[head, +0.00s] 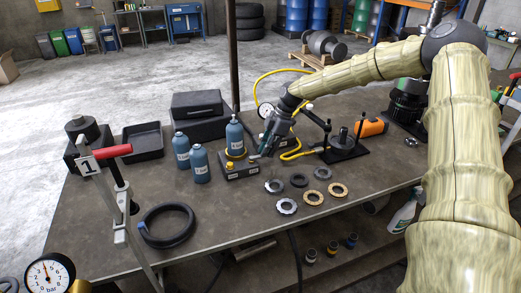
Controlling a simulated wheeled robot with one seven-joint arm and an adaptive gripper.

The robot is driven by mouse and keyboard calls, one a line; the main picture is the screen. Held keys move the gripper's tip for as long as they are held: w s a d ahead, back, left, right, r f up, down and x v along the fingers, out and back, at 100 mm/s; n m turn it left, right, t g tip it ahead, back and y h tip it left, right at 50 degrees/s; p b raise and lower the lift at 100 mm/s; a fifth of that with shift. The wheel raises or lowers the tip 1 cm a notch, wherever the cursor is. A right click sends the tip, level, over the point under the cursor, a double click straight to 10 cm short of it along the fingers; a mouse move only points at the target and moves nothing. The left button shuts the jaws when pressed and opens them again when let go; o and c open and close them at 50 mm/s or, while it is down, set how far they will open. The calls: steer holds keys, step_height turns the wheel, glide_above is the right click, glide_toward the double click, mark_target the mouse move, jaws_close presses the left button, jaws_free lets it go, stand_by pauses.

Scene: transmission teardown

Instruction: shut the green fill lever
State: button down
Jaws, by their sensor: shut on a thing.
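My gripper (266,150) points down over the middle of the bench, just right of a blue bottle (234,138). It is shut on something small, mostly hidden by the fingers. A little green shows there, which fits the green fill lever, but its angle is too small to tell. The blue bottle stands upright on a low black block (243,171) with a yellow ring at the bottle's base. The fingers are close above the right end of this block.
Two more blue bottles (201,167) stand left of the block. Several metal and brass rings (313,198) lie in front. A dial gauge (265,110), yellow hose (262,82) and black stand (342,145) are close behind and right. A red-handled lever press (113,153) stands front left.

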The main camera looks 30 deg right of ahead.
stand_by(0.3)
steer(key=c, duration=1.4)
jaws_free()
steer(key=v, duration=1.2)
